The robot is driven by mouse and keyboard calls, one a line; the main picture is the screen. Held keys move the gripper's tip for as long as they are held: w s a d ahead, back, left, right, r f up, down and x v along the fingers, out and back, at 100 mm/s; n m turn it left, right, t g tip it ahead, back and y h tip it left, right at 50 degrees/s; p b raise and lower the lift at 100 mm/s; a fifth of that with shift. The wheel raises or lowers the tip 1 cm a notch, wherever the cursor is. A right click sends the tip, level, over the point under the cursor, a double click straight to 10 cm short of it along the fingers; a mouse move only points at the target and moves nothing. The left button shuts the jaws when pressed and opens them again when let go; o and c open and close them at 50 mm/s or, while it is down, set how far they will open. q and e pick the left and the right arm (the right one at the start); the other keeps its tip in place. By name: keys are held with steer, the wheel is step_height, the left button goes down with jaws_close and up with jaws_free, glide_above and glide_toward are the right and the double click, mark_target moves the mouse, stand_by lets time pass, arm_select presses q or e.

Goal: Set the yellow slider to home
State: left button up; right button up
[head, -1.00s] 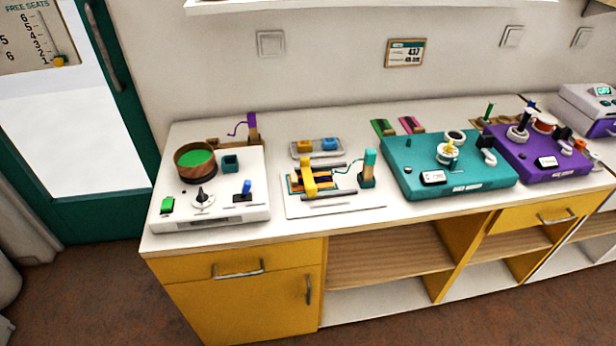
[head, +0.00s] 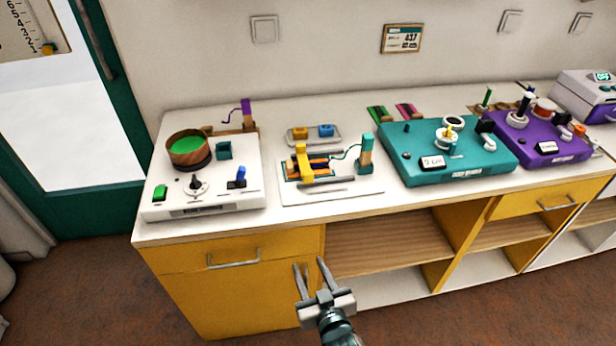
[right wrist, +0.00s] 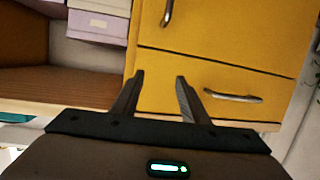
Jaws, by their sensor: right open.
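Which yellow piece is the slider is not certain. A yellow upright piece (head: 303,162) stands at the left of a small frame with dark bars on a white board (head: 350,190) in mid-counter. Another yellow knob (head: 48,48) sits low on a numbered scale on the panel at the upper left. My right gripper (head: 309,265) is open and empty, in front of the yellow cabinet and below the counter edge, well apart from both pieces. In the right wrist view its open fingers (right wrist: 160,76) show against the yellow cabinet front. My left gripper is not in view.
A white box (head: 205,205) with a green-topped drum is at the left. A grey tray (head: 314,141) with yellow and blue blocks lies behind the board. Teal (head: 480,160) and purple (head: 550,150) boxes stand to the right. The cabinet handle (head: 233,259) sticks out near my gripper.

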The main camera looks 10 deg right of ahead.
mark_target(309, 176)
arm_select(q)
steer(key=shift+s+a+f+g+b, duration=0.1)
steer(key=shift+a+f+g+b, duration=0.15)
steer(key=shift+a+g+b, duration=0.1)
arm_select(e)
step_height(309, 176, up, 16)
steer(key=w+d+m+t+h, duration=0.1)
steer(key=d+t, duration=0.1)
steer(key=t, duration=0.1)
steer(key=shift+d+r+m+h, duration=0.15)
steer(key=shift+d+m+h, duration=0.25)
steer(key=shift+w, duration=0.1)
steer(key=w, duration=0.5)
steer(key=w+p, duration=0.1)
steer(key=w, duration=0.4)
steer(key=w+p, duration=0.1)
steer(key=w, duration=0.5)
steer(key=shift+w+a, duration=0.1)
steer(key=shift+a, duration=0.2)
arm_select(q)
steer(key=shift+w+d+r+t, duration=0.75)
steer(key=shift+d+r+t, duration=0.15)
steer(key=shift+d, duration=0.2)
arm_select(e)
steer(key=shift+w, duration=0.5)
steer(key=shift+c, duration=0.3)
jaws_close()
